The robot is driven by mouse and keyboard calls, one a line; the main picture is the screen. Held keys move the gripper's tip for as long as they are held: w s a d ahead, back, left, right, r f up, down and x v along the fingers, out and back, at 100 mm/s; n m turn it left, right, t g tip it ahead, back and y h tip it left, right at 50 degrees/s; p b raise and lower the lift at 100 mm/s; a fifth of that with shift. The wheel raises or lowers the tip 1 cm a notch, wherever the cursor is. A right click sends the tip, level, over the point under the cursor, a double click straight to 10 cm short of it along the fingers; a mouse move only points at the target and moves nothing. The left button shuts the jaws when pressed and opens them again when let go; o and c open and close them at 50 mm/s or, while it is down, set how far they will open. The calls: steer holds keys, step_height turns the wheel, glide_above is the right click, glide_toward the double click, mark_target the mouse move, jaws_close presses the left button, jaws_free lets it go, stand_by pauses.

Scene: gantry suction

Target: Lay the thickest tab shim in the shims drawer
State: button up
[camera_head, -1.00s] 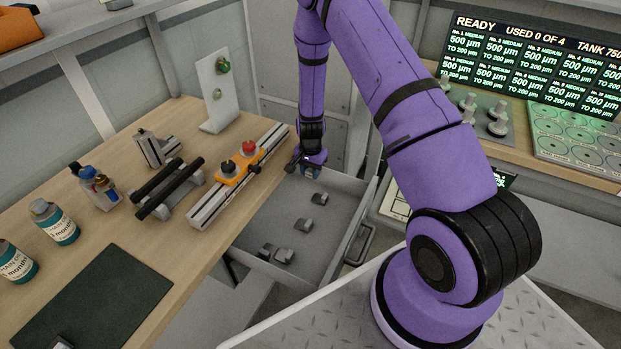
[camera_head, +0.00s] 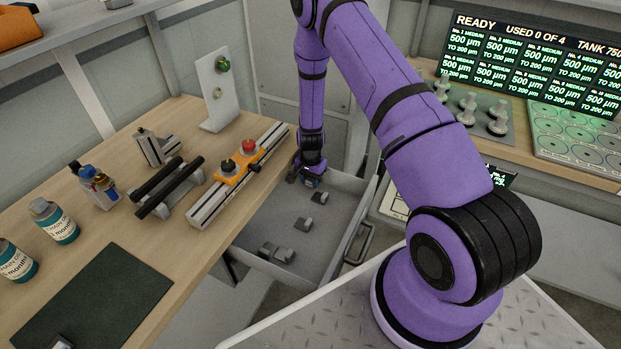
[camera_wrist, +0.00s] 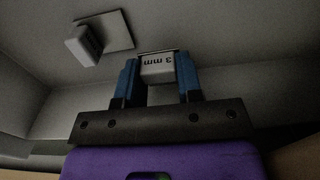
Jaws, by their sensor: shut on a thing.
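My gripper (camera_wrist: 160,85) is shut on a grey tab shim (camera_wrist: 158,70) marked "3 mm", held by its tab between the blue fingers. In the head view my gripper (camera_head: 308,178) is low at the far end of the open grey shims drawer (camera_head: 285,215); the held shim is mostly hidden there. Another tab shim (camera_wrist: 84,46) lies on the drawer floor at upper left in the wrist view, its marking unreadable. In the head view several grey shims, including one in the middle (camera_head: 303,224) and one nearer the front (camera_head: 284,254), lie apart from my gripper.
The wooden bench (camera_head: 130,235) runs along the drawer's left side, with an orange-carriage rail (camera_head: 238,172) near its edge. The drawer's side walls are close to my gripper. Bare floor shows between the lying shims.

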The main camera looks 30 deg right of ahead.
steer(key=o, duration=0.9)
